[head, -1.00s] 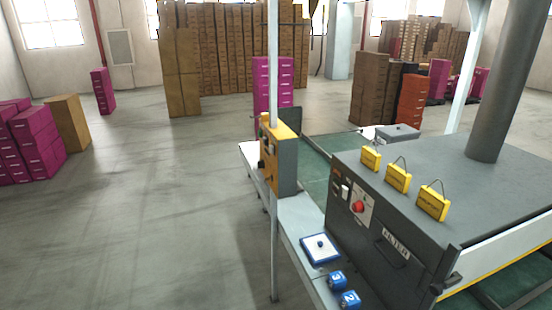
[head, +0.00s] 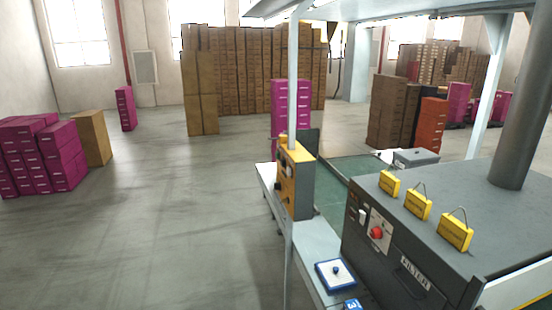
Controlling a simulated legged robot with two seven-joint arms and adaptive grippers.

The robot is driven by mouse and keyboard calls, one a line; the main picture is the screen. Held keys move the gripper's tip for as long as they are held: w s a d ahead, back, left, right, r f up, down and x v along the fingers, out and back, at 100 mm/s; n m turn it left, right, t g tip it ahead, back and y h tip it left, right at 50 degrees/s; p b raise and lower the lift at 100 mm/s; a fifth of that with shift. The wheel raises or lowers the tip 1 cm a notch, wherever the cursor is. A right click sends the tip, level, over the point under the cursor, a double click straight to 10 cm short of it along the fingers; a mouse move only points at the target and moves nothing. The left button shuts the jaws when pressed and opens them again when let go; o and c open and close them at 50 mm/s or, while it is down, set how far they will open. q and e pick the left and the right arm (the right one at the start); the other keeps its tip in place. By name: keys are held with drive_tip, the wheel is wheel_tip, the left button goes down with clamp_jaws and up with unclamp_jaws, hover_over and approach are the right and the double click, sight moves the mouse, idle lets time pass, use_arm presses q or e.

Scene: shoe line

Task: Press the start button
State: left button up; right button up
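No button is labelled as start in a readable way. A yellow control box (head: 297,181) with small dark knobs or buttons on its left face is fixed to a thin upright post, right of centre. A red round button (head: 377,233) sits on a light plate on the dark grey machine (head: 400,255). A white and blue panel (head: 335,274) with a dark knob lies on the light ledge below. Part of a blue block marked 3 (head: 352,304) shows at the bottom edge. Neither of my grippers is in view.
The machine line with its green belt (head: 350,180) fills the right side. Yellow tags (head: 418,204) stand on the machine top. Magenta boxes (head: 45,155) and a brown carton (head: 94,137) stand at the left. The grey floor (head: 150,220) between is clear.

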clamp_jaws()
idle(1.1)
